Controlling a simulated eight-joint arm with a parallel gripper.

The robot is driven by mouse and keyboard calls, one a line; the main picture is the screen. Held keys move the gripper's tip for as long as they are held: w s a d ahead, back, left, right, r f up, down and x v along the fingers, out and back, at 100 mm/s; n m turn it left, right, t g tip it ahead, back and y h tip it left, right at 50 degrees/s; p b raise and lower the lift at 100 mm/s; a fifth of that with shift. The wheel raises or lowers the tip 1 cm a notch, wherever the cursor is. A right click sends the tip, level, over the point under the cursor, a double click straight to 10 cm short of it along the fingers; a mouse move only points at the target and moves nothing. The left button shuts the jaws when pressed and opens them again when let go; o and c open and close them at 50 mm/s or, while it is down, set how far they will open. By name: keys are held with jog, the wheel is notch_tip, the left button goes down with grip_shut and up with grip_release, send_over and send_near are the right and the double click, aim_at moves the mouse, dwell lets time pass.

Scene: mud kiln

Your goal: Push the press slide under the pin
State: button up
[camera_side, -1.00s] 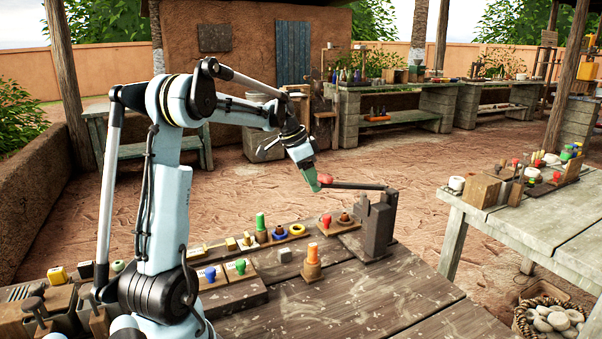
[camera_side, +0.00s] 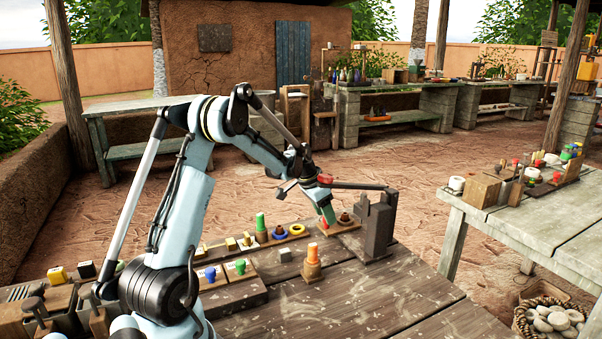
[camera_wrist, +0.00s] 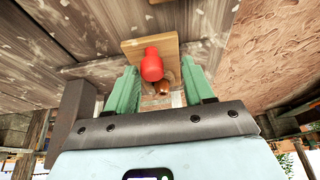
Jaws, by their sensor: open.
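The press (camera_side: 378,228) is a dark grey upright on the right of the bench. Its long lever ends in a red knob (camera_side: 325,178). The slide is a flat wooden board (camera_side: 343,229) at the foot of the press. It carries a red peg (camera_wrist: 152,65) and a brown round piece (camera_wrist: 163,88). My gripper (camera_side: 327,218) is low over the slide, with green fingers pointing down. In the wrist view, my open gripper (camera_wrist: 162,76) has one finger on each side of the red peg and brown piece. Contact cannot be told. I cannot make out the pin.
A blue ring (camera_side: 279,232), a yellow ring (camera_side: 297,230) and a green peg (camera_side: 261,225) stand left of the slide. An orange peg on a brown base (camera_side: 312,264) stands nearer the front. The front right of the bench is clear.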

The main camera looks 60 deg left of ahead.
jog(key=a, duration=0.2)
jog(key=shift+a, duration=0.35)
jog(key=v, duration=1.3)
jog(key=w+d+r, duration=0.1)
jog(key=d+r, duration=1.3)
jog(key=r, duration=0.3)
jog(key=shift+w+r+y, duration=0.3)
jog(key=shift+w, duration=0.1)
